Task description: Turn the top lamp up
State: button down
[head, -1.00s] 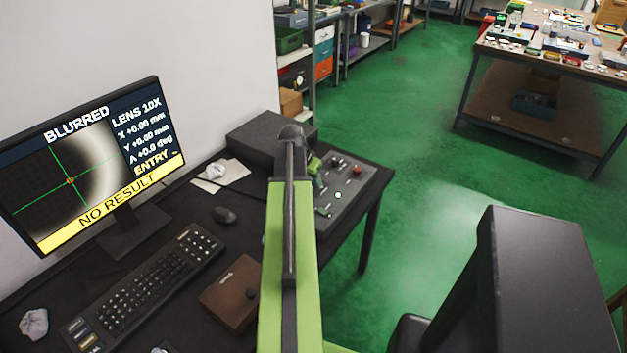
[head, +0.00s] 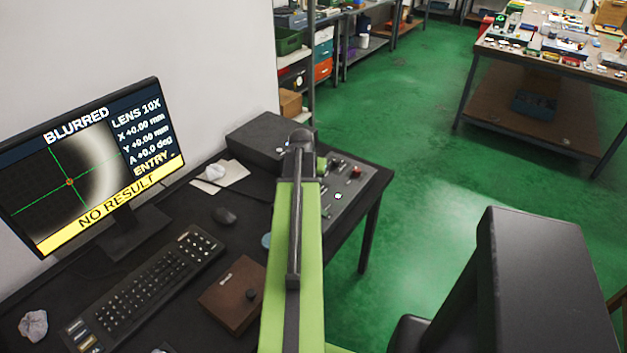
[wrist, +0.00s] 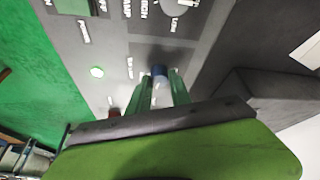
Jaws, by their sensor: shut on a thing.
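The grey control panel (head: 352,188) stands at the right end of the dark desk, with small knobs and buttons on it. The labels around the knob are too blurred to read for sure. In the head view my arm hides the knob and most of the gripper. The monitor (head: 92,165) reads BLURRED and NO RESULT, with a pale curved edge under a green cross.
A dark box (head: 262,138) stands behind the panel. A black chair-like shape (head: 535,270) stands at front right. Green floor (head: 420,150) lies beyond the desk.

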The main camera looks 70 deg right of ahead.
jog(key=shift+s+a, duration=0.1)
jog(key=shift+s, duration=0.1)
jog(key=c, duration=1.2)
grip_release()
jog(key=p+v, duration=1.6)
jog(key=v, duration=0.1)
jog(key=shift+r, duration=0.2)
